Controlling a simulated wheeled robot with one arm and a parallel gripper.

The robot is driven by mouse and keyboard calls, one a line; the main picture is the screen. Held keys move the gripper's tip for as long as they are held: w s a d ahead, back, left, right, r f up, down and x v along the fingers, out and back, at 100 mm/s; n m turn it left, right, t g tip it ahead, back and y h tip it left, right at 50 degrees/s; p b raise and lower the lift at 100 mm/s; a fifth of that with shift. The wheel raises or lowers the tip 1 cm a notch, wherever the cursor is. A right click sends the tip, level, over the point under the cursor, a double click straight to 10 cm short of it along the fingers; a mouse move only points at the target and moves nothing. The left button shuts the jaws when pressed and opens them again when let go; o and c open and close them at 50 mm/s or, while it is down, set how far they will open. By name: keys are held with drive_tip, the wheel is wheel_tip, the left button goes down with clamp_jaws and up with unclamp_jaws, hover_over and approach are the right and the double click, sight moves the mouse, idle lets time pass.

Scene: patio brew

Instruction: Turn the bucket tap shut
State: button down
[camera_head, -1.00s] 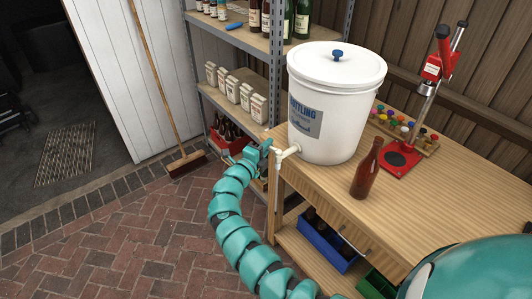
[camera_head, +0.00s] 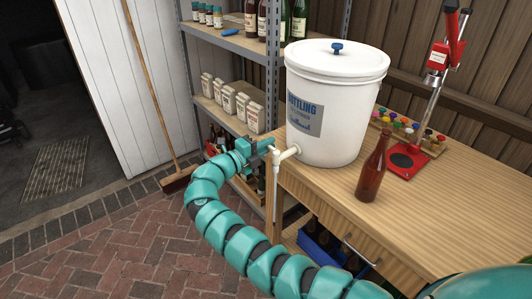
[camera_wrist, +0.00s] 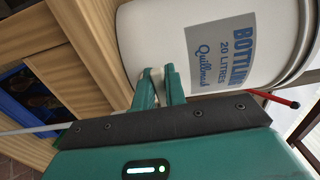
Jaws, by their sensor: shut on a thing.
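The white bucket (camera_head: 335,110) with a lid and blue knob stands at the left end of the wooden bench. Its off-white tap (camera_head: 288,153) sticks out low on the left side, with a thin pale tube hanging down from it. My gripper (camera_head: 266,147) is at the outer end of the tap, reaching in from the left. In the wrist view, the bucket (camera_wrist: 215,45) lies sideways with its label showing. My gripper (camera_wrist: 161,82) is shut there on a small pale part of the tap (camera_wrist: 152,78). The fingers hide most of that part, so its exact angle is unclear.
A brown bottle (camera_head: 373,168) stands on the bench (camera_head: 430,205) right of the bucket. Behind it are a red capper (camera_head: 410,158) and a rack of coloured caps (camera_head: 432,142). A metal shelf (camera_head: 273,75) with cartons and bottles stands behind my gripper. A broom (camera_head: 152,90) leans at left.

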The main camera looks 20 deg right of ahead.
drive_tip(key=shift+d+m+g+b, duration=0.2)
drive_tip(key=shift+m+g+b, duration=0.1)
drive_tip(key=shift+g+b, duration=0.15)
drive_tip(key=c, duration=1.4)
unclamp_jaws()
drive_tip(key=shift+c, duration=0.2)
drive_tip(key=b+v, duration=0.2)
drive_tip(key=v, duration=1.5)
drive_tip(key=shift+a+f, duration=0.25)
drive_tip(key=shift+f, duration=0.05)
drive_tip(key=shift+w, duration=0.1)
